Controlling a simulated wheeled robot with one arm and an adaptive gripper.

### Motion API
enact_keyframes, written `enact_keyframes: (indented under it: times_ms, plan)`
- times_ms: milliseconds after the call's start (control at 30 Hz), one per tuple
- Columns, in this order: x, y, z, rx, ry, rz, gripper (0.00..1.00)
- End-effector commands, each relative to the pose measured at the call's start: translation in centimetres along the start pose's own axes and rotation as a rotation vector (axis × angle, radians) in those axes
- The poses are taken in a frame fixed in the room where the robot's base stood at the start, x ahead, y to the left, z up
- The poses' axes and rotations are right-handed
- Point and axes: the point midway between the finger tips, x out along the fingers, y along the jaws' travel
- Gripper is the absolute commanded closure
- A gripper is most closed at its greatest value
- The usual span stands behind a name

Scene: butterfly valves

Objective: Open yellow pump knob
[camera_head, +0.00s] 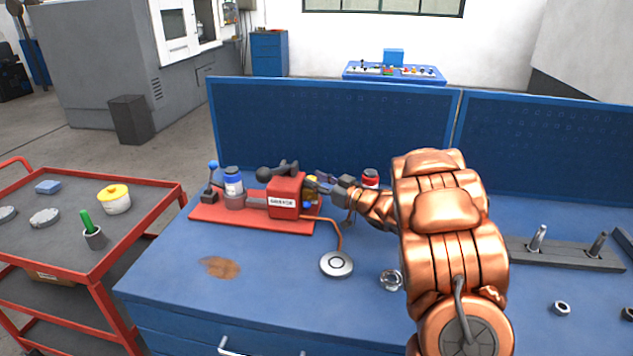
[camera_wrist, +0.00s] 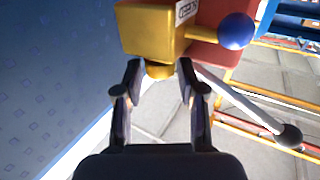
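The pump set has a red block (camera_head: 285,195) with a white label, on a red base plate on the blue bench. In the wrist view a yellow block (camera_wrist: 150,32) sits at the top, with a short round yellow knob (camera_wrist: 160,70) on its near side. A yellow stem with a blue ball (camera_wrist: 236,30) sticks out to the right. My gripper (camera_wrist: 160,72) is open, its fingertips on either side of the round yellow knob, with a small gap on each side. In the head view my gripper (camera_head: 325,184) is right of the red block and hides most of the yellow part.
A grey rod with a black ball (camera_wrist: 289,136) slants right of my fingers. A blue-capped jar (camera_head: 234,182) and a red-capped jar (camera_head: 370,178) stand nearby. A round silver disc (camera_head: 337,264) lies in front. The blue back panel (camera_head: 330,125) rises behind.

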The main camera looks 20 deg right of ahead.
Motion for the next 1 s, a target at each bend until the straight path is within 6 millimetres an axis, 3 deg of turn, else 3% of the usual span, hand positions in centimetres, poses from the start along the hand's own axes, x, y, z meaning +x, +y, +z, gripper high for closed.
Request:
enact_keyframes:
  times_ms: [133, 533, 1000]
  plan:
    - [0.0, 0.0, 0.0, 0.0, 0.0, 0.0, 0.44]
    - [-0.8, 0.1, 0.0, 0.0, -0.001, 0.001, 0.44]
    - [-8.7, 0.1, 0.0, 0.0, -0.002, 0.003, 0.44]
